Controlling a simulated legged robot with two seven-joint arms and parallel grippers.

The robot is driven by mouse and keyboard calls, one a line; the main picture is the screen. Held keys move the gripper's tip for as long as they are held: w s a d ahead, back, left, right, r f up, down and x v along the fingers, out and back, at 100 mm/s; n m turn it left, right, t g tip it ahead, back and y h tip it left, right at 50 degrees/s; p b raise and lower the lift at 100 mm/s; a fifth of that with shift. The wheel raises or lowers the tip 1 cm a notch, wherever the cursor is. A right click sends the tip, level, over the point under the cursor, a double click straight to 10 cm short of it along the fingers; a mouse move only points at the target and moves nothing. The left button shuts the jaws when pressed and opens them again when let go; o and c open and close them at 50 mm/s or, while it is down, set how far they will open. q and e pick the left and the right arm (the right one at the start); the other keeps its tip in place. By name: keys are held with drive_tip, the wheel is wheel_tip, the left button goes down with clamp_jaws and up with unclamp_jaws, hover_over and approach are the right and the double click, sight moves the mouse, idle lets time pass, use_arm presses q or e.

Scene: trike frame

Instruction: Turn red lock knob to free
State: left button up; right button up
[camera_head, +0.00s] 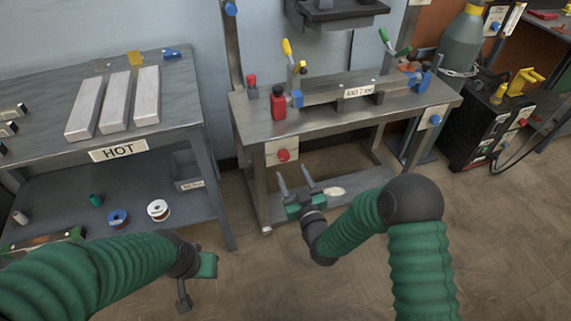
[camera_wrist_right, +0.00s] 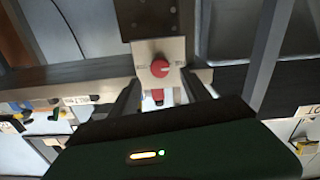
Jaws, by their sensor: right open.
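The red lock knob (camera_head: 284,155) sits on a pale plate (camera_head: 273,153) on the front left of the middle workbench. In the right wrist view the red knob (camera_wrist_right: 160,68) is near the top centre, with a light pointer line on its face and small, unreadable labels at either side. My right gripper (camera_head: 295,182) is open, its two fingers pointing up toward the bench, below the knob and apart from it. In the wrist view the knob appears between and beyond the fingertips. My left gripper (camera_head: 190,280) hangs low at the left, partly hidden by its arm; its jaws are unclear.
The workbench (camera_head: 350,114) carries red and blue clamps and colored levers. A table labelled HOT (camera_head: 118,150) with metal bars stands at left, spools on its lower shelf. A gas cylinder (camera_head: 461,40) and black welding machine (camera_head: 485,120) stand right. Floor in front is clear.

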sight(285, 159)
drive_tip(key=b+x, duration=0.2)
drive_tip(key=x, duration=0.3)
drive_tip(key=shift+w+a+f, duration=0.15)
drive_tip(key=shift+w+a, duration=0.1)
drive_tip(key=shift+w, duration=0.65)
drive_tip(key=shift+a, duration=0.1)
drive_tip(key=shift+c, duration=0.4)
